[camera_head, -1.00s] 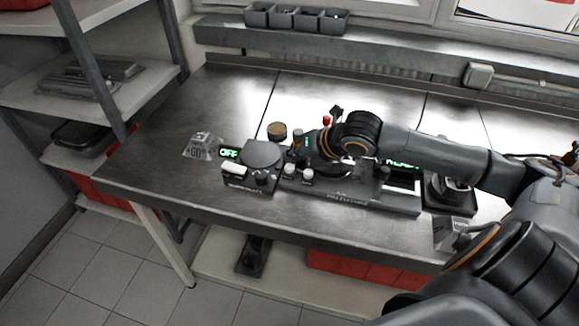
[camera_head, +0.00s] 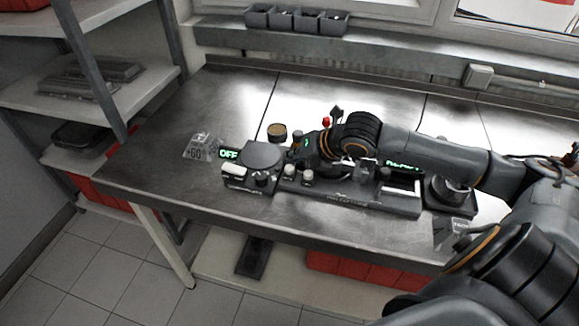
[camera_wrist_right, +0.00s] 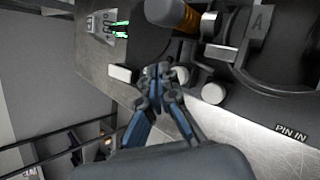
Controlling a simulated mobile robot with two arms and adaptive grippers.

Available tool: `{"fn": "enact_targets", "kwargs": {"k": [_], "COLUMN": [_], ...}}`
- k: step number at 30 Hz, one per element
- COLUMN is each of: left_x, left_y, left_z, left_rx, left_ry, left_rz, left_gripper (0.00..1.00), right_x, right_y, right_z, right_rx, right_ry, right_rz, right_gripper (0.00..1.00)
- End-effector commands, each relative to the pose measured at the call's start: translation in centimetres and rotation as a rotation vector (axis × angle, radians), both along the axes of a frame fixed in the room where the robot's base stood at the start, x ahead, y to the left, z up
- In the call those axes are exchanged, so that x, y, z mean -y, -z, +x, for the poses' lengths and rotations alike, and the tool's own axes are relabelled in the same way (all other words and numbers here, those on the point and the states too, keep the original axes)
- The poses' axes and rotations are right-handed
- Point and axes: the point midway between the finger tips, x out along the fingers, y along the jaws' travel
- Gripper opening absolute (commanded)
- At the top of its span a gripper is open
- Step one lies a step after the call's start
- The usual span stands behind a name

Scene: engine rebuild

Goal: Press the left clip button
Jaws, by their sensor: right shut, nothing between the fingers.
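Two small pale round buttons sit at the front left of the dark fixture (camera_head: 345,197). The left button (camera_head: 289,171) is next to the hotplate unit, and the right button (camera_head: 307,177) is just beside it. In the wrist view, the left button (camera_wrist_right: 181,75) is partly behind my fingers, and the right button (camera_wrist_right: 213,93) is clear. My right gripper (camera_wrist_right: 160,72) is shut and empty, with its blue-and-grey fingertips close beside the left button; I cannot tell if they touch. In the head view this gripper (camera_head: 296,152) is over the fixture's left end. My left gripper is out of view.
The hotplate unit (camera_head: 262,155) with its "OFF" display (camera_head: 229,154) stands left of the fixture. A brown-topped round jar (camera_head: 277,131) is behind it. An orange-brown cylinder (camera_wrist_right: 172,14) rises near my fingers. The bench's left part is mostly clear.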

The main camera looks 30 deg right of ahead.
Motion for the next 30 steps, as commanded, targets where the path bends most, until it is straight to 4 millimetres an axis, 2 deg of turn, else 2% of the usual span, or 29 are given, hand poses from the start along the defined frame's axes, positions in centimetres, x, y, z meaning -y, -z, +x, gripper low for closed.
{"fn": "enact_targets", "kwargs": {"k": [30], "left_x": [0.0], "left_y": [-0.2], "left_z": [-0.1], "left_rx": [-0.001], "left_ry": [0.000], "left_rz": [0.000], "left_gripper": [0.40], "right_x": [0.0], "right_y": [1.1], "right_z": [0.0], "right_rx": [0.000], "right_ry": [0.000], "right_rz": [0.000], "right_gripper": [0.00]}}
